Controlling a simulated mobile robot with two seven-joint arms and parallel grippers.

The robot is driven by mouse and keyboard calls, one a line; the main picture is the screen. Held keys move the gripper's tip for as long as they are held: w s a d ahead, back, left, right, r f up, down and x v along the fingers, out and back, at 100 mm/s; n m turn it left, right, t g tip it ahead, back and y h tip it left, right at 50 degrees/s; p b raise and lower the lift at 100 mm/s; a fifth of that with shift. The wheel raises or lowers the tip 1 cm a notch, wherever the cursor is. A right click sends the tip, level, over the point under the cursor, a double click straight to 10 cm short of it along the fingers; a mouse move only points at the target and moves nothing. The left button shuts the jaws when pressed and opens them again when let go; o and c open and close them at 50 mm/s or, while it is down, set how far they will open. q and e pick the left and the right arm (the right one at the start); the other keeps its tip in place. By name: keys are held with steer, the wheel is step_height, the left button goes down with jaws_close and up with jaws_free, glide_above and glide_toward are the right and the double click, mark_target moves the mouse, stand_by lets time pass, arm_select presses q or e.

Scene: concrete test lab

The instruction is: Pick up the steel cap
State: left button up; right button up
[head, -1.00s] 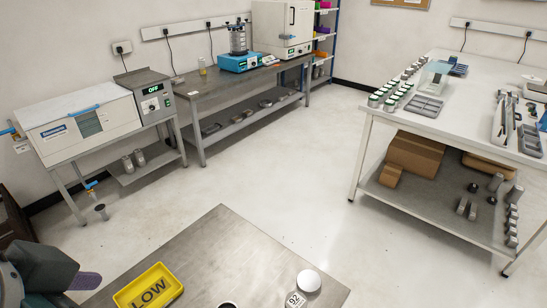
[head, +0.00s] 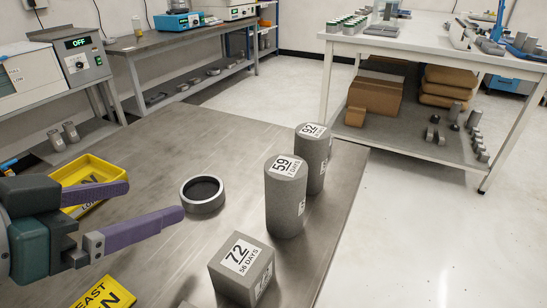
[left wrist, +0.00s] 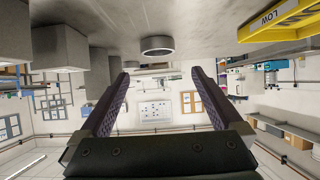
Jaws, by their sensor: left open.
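The steel cap (head: 186,204) is a short grey metal ring with a dark hollow, lying on the metal table left of the cylinders. It also shows in the left wrist view (left wrist: 157,53), upside down, ahead of and between the fingers. My left gripper (head: 153,201) comes in from the left with purple fingers apart and nothing between them. In the head view its fingertips are just left of the cap, apart from it. The left wrist view shows both fingers (left wrist: 160,73) spread and empty. My right gripper is not in view.
Right of the cap stand a grey cylinder marked 59 (head: 286,205), another marked 92 (head: 317,170) behind it, and a block marked 72 (head: 241,272). A yellow LOW tray (head: 117,173) and a yellow sign (head: 105,295) lie left. The metal table (head: 190,145) is bare behind the cap.

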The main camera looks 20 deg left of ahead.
mark_target(209, 186)
arm_select(q)
steer(key=shift+w+f, duration=0.1)
steer(key=shift+f, duration=0.4)
steer(key=shift+w+d+f, duration=0.1)
steer(key=shift+w, duration=0.15)
steer(key=b+x, duration=0.1)
steer(key=x, duration=0.2)
steer(key=shift+w+f, duration=0.1)
steer(key=shift+w, duration=0.35)
steer(key=shift+b+x, duration=0.65)
steer(key=shift+x, duration=2)
steer(key=shift+d, duration=0.15)
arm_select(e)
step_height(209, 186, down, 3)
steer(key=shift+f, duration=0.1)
arm_select(q)
steer(key=shift+c, duration=0.2)
jaws_close()
